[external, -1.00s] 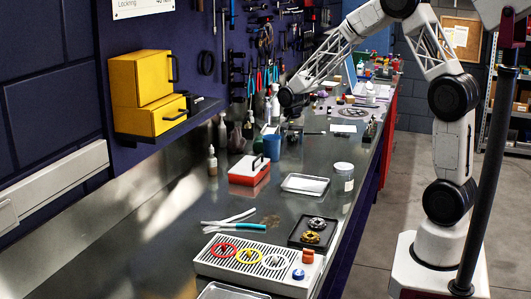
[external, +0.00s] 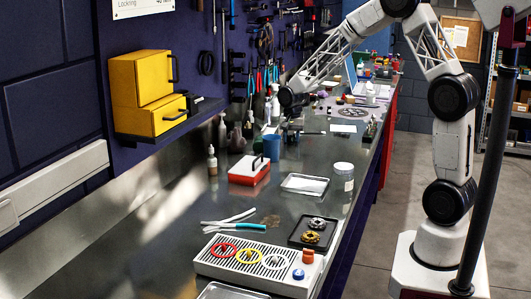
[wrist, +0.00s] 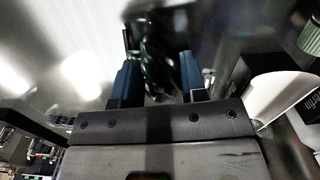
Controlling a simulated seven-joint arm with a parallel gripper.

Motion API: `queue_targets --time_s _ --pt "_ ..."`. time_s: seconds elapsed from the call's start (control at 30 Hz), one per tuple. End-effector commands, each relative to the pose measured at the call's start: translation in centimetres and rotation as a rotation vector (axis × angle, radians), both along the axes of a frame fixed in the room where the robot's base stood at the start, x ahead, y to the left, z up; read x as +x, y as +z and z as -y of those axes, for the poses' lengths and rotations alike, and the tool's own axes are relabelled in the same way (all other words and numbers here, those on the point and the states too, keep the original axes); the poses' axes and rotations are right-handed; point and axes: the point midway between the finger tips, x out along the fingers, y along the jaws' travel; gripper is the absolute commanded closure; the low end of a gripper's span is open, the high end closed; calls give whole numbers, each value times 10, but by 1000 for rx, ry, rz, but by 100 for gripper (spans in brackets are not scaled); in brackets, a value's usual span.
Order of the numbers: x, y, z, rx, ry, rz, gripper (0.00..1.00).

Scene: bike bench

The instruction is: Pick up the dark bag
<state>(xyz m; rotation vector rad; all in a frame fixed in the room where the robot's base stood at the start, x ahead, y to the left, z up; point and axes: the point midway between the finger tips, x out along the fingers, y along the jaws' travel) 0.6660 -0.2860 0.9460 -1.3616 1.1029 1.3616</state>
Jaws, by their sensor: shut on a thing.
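The dark bag appears as a glossy, dark shape (wrist: 160,62) between my fingers in the wrist view. Its outline is blurred and partly dark against the bench. My gripper (wrist: 160,85) has its two blue-grey fingers on either side of it, shut on it. In the external view my gripper (external: 290,122) is low over the middle of the bench, beyond the blue cup. The bag is small and hard to make out there, and I cannot tell whether it touches the bench.
A blue cup (external: 271,147), a red and white box (external: 249,170) and a metal tray (external: 305,184) stand nearer the camera. A jar (external: 343,177) is by the right edge. Pliers (external: 234,222) and a slotted tray (external: 255,262) lie in front. Tools hang on the wall behind.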

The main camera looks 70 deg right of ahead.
Motion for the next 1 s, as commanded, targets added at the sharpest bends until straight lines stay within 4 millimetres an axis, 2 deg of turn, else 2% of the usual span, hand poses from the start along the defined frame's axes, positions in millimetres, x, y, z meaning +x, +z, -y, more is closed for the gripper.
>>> queue_targets --time_s 0.27,0.5,1.0 --pt "0 9 0 -1 0 2 84" --pt "1 37 0 -1 0 3 84" --pt "-67 43 -29 -1 0 1 84"
